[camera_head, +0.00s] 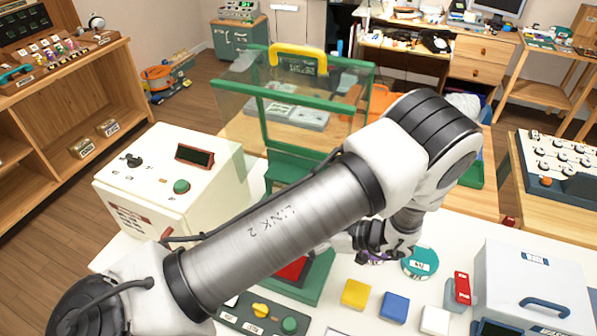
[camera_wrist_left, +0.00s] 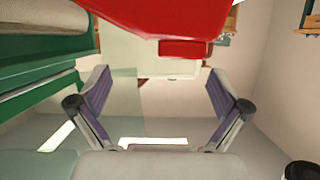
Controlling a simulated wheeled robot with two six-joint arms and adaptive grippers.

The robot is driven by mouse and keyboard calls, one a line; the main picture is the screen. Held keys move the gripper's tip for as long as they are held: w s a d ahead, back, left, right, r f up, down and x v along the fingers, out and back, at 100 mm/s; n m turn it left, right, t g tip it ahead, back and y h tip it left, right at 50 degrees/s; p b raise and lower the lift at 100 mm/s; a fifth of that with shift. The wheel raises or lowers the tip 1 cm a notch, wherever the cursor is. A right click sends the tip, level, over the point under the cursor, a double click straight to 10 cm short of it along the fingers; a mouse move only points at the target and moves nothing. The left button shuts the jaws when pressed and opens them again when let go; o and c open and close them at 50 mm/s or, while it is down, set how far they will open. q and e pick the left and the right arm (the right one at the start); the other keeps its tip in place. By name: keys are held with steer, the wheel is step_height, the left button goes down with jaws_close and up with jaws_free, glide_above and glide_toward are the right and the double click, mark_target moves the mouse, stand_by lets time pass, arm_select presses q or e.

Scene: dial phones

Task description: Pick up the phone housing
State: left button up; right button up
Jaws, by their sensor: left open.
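A large red thing (camera_wrist_left: 170,18), probably the phone housing, fills the top of the left wrist view, very close to the camera. In the head view a red part (camera_head: 292,269) shows inside the green press fixture (camera_head: 318,284), mostly covered by my left arm. My left gripper (camera_wrist_left: 160,82) is open, with its two purple-padded fingers apart and nothing visible gripped between them. In the head view the left gripper (camera_head: 352,238) is near the fixture's right side, partly hidden by the arm. My right gripper is not in view.
A cream control box (camera_head: 170,185) stands left of the fixture. A clear guard with a yellow handle (camera_head: 298,54) rises behind. Yellow (camera_head: 356,293), blue (camera_head: 395,306) and white blocks, a teal disc (camera_head: 420,262) and a white case (camera_head: 540,275) are at right.

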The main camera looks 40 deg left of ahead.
arm_select(q)
steer(key=s+a+b, duration=0.1)
steer(key=s+a+f+b, duration=0.1)
steer(key=s+a, duration=0.1)
steer(key=shift+s+a+f+b, duration=0.15)
steer(key=shift+f+b, duration=0.1)
steer(key=shift+b, duration=0.15)
steer(key=b+x, duration=0.2)
steer(key=shift+a+f, duration=0.3)
steer(key=shift+w+a+f, duration=0.1)
steer(key=shift+w+a, duration=0.2)
steer(key=shift+a, duration=0.05)
steer(key=shift+w, duration=0.1)
steer(key=shift+r, duration=0.2)
steer(key=shift+s+r, duration=0.1)
steer(key=shift+s, duration=0.2)
steer(key=c, duration=0.5)
steer(key=shift+s+d, duration=0.1)
steer(key=c, duration=1.2)
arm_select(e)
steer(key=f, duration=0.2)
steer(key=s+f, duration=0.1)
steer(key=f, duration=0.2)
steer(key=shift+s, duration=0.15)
